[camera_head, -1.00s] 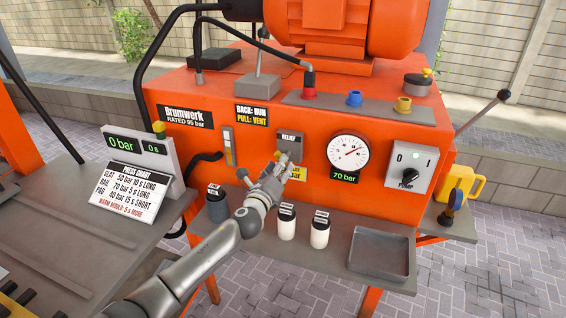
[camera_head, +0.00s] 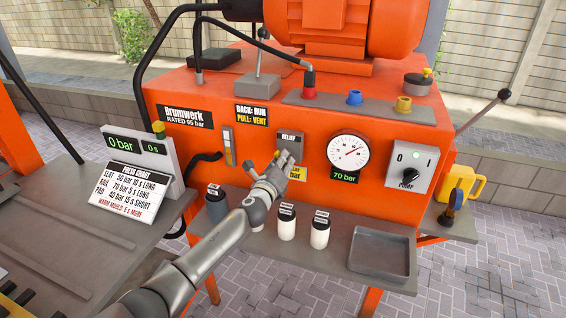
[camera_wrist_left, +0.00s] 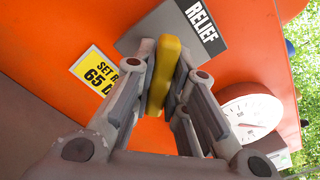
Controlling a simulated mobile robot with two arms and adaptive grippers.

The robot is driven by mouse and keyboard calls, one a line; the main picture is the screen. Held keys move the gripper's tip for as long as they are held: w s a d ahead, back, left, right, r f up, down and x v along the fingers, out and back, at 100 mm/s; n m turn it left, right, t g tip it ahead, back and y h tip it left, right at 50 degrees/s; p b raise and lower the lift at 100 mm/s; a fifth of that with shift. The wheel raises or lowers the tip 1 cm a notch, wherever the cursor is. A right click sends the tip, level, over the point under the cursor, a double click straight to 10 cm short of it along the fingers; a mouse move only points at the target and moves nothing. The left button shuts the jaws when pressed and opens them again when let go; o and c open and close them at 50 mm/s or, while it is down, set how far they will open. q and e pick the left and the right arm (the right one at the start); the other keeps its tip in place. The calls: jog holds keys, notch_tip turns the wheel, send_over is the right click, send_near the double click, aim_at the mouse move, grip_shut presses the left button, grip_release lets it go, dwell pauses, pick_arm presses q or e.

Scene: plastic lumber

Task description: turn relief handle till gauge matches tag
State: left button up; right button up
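The relief handle (camera_wrist_left: 164,75) is a yellow bar in front of the grey plate marked RELIEF (camera_head: 290,143). The left wrist view shows it between the fingers of my left gripper (camera_wrist_left: 164,80), which press close on both sides, so the gripper looks shut on it. In the head view my left gripper (camera_head: 286,160) covers most of the handle. The yellow tag (camera_wrist_left: 97,78), partly hidden by a finger, reads "SET RE..." and "65". The round gauge (camera_head: 348,153) has a red needle toward the upper right; its green display (camera_head: 344,177) reads 70 bar. My right gripper is not in view.
A grey shelf (camera_head: 260,240) below the panel holds a dark bottle (camera_head: 216,205), two white bottles (camera_head: 287,224) (camera_head: 320,232) and an empty tray (camera_head: 380,252). The pump switch (camera_head: 408,170) is right of the gauge. A press chart (camera_head: 130,190) stands at left.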

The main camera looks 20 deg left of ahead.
pick_arm(q)
grip_shut()
jog(key=n, duration=0.3)
jog(key=shift+b, duration=0.3)
jog(key=n, duration=0.3)
jog(key=shift+n, duration=0.3)
jog(key=n, duration=0.3)
jog(key=shift+b, duration=0.4)
jog(key=shift+n, duration=2.2)
jog(key=o, duration=0.7)
grip_release()
